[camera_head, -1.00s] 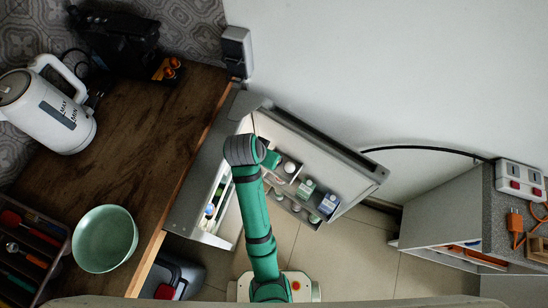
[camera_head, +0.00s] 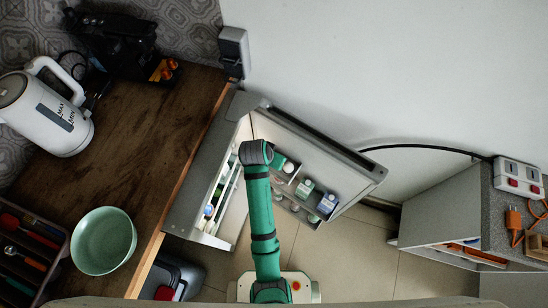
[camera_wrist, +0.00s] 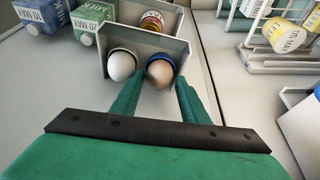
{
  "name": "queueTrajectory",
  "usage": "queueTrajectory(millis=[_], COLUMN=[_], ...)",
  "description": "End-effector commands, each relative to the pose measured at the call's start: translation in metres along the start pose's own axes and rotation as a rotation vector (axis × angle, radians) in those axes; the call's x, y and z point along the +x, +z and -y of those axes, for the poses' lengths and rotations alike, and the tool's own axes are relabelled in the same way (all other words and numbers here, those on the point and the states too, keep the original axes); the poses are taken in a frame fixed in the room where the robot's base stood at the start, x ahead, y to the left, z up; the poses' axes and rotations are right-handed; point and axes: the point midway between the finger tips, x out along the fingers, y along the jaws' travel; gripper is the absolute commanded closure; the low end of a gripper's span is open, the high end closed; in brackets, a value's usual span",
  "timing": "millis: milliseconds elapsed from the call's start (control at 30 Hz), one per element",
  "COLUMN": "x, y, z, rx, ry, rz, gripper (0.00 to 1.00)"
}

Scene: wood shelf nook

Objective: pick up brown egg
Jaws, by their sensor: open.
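The brown egg (camera_wrist: 160,72) sits in a grey door bin of the open fridge, on the right of a white egg (camera_wrist: 122,65), as the wrist view shows. My gripper (camera_wrist: 157,84) is open and empty. Whether a finger touches an egg I cannot tell. In the head view my green arm reaches to the fridge door, and the brown egg cannot be made out.
The bin wall (camera_wrist: 165,42) stands behind the eggs. A green carton (camera_wrist: 92,22), a blue carton (camera_wrist: 40,15) and a jar (camera_wrist: 153,21) stand nearby. The fridge door (camera_head: 318,139) stands open.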

Motion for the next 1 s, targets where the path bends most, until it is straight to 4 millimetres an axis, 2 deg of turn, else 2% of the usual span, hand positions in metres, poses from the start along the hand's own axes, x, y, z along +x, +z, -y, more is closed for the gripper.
queueTrajectory(millis=[200,333,767,1000], x=[0.001,0.001,-0.003,-0.029], y=[-0.001,-0.001,-0.003,-0.014], z=[-0.001,-0.001,-0.002,0.001], rx=[0.002,0.002,0.004,0.0], ry=[0.0,-0.001,0.001,-0.003], rz=[-0.001,-0.001,-0.001,-0.004], gripper=[0.59,0.9,0.91,0.91])
